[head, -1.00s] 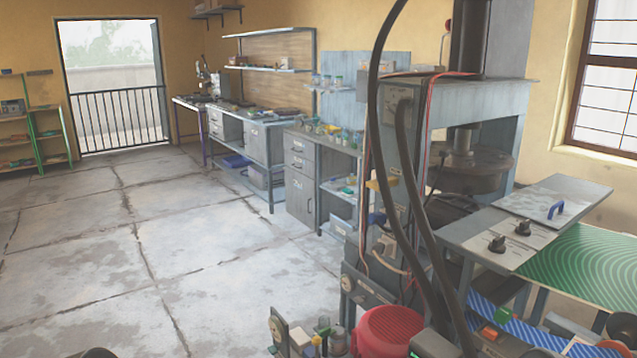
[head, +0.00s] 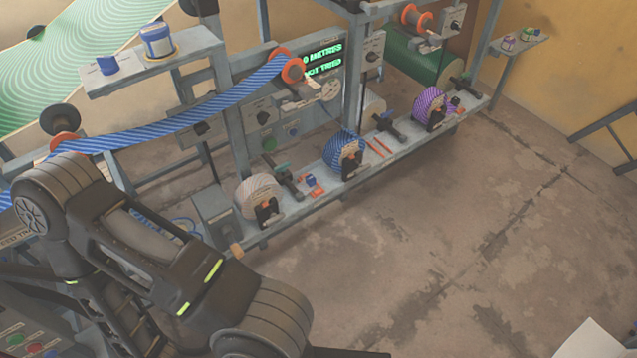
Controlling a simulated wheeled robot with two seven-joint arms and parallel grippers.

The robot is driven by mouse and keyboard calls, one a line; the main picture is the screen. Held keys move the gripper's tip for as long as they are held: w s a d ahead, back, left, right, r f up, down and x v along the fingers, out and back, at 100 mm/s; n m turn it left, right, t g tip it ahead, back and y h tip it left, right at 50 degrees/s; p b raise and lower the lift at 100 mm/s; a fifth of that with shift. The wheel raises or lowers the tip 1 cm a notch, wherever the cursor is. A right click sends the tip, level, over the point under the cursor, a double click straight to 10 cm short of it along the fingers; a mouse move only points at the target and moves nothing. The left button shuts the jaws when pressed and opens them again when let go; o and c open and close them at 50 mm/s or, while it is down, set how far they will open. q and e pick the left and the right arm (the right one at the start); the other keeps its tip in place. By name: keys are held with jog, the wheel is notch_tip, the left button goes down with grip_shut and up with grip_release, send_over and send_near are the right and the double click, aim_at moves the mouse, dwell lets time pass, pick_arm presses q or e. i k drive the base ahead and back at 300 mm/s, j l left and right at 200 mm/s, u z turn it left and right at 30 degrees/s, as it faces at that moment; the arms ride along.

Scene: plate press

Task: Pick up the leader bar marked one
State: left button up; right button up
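I cannot make out a leader bar marked one in the head view. Dark bar-like pieces lie on the long grey shelf (head: 325,205) beside the rolls: one dark piece (head: 286,180) by the white roll, another dark piece (head: 390,127) between the blue and purple rolls. Their markings are too small to read. One of my arms fills the lower left, and its links hide part of the machine. Neither gripper shows in the view.
The shelf carries a white roll (head: 258,196), a blue striped roll (head: 345,152) and a purple striped roll (head: 430,107). A blue striped web (head: 190,118) runs above, near a green-lettered display (head: 323,58).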

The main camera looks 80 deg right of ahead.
aim_at(309, 179)
jog(key=z, duration=2.8)
jog(key=i+l+u, duration=0.15)
jog(key=u, duration=0.2)
jog(key=i+l+u, duration=0.1)
jog(key=l+u, duration=0.3)
jog(key=i+l, duration=0.15)
jog(key=l, duration=0.4)
jog(key=i+l+u, duration=0.15)
jog(key=l, duration=0.4)
jog(key=i+l, duration=0.15)
jog(key=l, duration=0.45)
jog(key=i+l+u, duration=0.1)
jog(key=l, duration=0.45)
jog(key=i+l+u, duration=0.1)
jog(key=l, duration=0.5)
jog(key=i+l, duration=0.15)
jog(key=l, duration=0.45)
